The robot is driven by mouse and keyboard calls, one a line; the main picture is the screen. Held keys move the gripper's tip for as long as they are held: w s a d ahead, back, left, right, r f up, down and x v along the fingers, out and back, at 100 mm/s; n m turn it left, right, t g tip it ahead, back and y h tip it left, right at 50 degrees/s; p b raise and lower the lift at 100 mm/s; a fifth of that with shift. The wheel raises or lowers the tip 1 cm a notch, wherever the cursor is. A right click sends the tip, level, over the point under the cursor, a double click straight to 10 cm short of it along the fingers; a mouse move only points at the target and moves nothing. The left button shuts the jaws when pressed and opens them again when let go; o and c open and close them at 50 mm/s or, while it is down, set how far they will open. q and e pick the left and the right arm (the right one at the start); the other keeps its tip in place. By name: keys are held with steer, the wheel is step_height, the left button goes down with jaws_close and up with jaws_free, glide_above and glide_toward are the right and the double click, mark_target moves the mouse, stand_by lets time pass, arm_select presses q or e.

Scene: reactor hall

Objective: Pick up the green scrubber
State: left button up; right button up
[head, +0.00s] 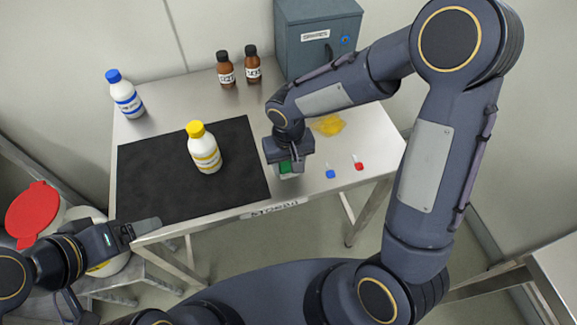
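The green scrubber (285,168) shows as a small green patch on the metal table, just right of the black mat. My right gripper (289,172) points down directly over it, and its body and fingers hide most of the scrubber. I cannot tell whether the fingers touch it or are closed on it. My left gripper (147,228) is at the table's front left edge, far from the scrubber, with no object visible at its tip. Its finger opening is not clear from this angle.
A black mat (150,180) holds a white bottle with yellow cap (204,152). A blue-capped bottle (124,95), brown bottles (225,70) and a grey cabinet (317,38) stand behind. A yellow crumpled item (328,125), blue tag (330,174) and red tag (358,164) lie right.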

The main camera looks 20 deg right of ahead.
mark_target(288, 163)
steer(key=shift+c, duration=1.3)
steer(key=shift+r, duration=0.5)
step_height(288, 163, up, 2)
steer(key=shift+w+r, duration=0.1)
steer(key=shift+r, duration=0.05)
steer(key=s+a+r, duration=0.6)
steer(key=s+r, duration=0.3)
steer(key=s, duration=0.3)
steer(key=shift+s+a+r+b, duration=0.25)
steer(key=shift+a+r+b, duration=0.1)
steer(key=shift+r+b, duration=0.05)
